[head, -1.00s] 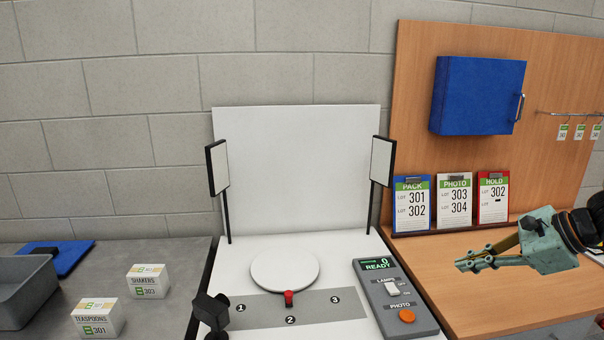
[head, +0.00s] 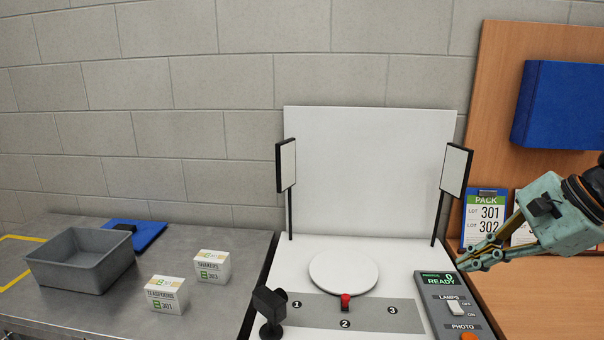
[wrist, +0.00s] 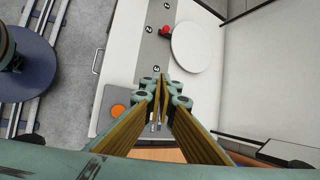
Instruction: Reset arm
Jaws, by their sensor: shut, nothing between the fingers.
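My gripper (head: 472,262) is at the right in the head view, a pale green adaptive gripper with its fingers pointing left. Its fingers are shut and hold nothing. It hangs above the right side of the photo station, over the grey control box (head: 447,297) with the READY display. In the wrist view my gripper (wrist: 160,82) also shows with its fingertips together, pointing toward the white turntable board. The arm hides part of the clipboards behind it.
A round white turntable (head: 343,271) with a red knob (head: 346,301) stands before a white backdrop (head: 370,170) between two lamp panels. A black camera (head: 269,306) is at front left. Two boxes, TEASPOONS (head: 166,295) and SHAKERS (head: 212,267), sit beside a grey bin (head: 80,262). A blue cabinet (head: 560,105) hangs right.

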